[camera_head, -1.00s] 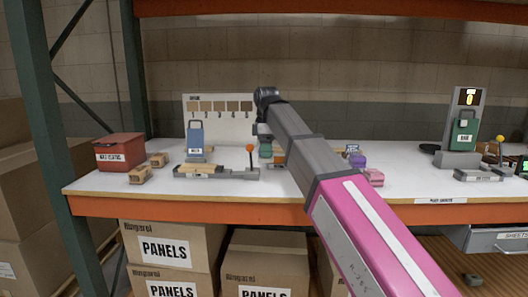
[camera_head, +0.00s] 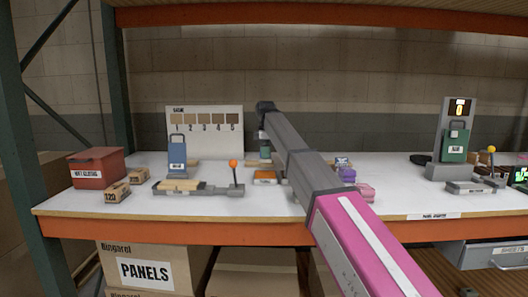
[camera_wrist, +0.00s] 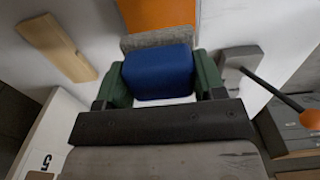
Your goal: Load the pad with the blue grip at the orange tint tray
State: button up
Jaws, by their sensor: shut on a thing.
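My gripper (camera_wrist: 162,82) is shut on the blue grip (camera_wrist: 158,74), with a green finger on each side of it. The grey pad (camera_wrist: 160,38) shows just beyond the grip in the wrist view. The orange tint tray (camera_wrist: 157,13) is directly beyond the pad, cut off by the top edge. I cannot tell whether pad and tray touch. In the head view, the orange tray (camera_head: 264,178) lies on the white counter, below my gripper (camera_head: 265,152). The blue grip is not clear in that view.
A wooden strip (camera_wrist: 58,47) lies left of the gripper in the wrist view. Behind is a numbered sample board (camera_head: 222,126). Purple (camera_head: 346,175) and pink (camera_head: 365,192) items lie right.

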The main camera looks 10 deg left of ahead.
jog(key=shift+f, duration=2.7)
jog(key=shift+f, duration=0.55)
jog(key=shift+r, duration=0.1)
jog(key=shift+r, duration=3.45)
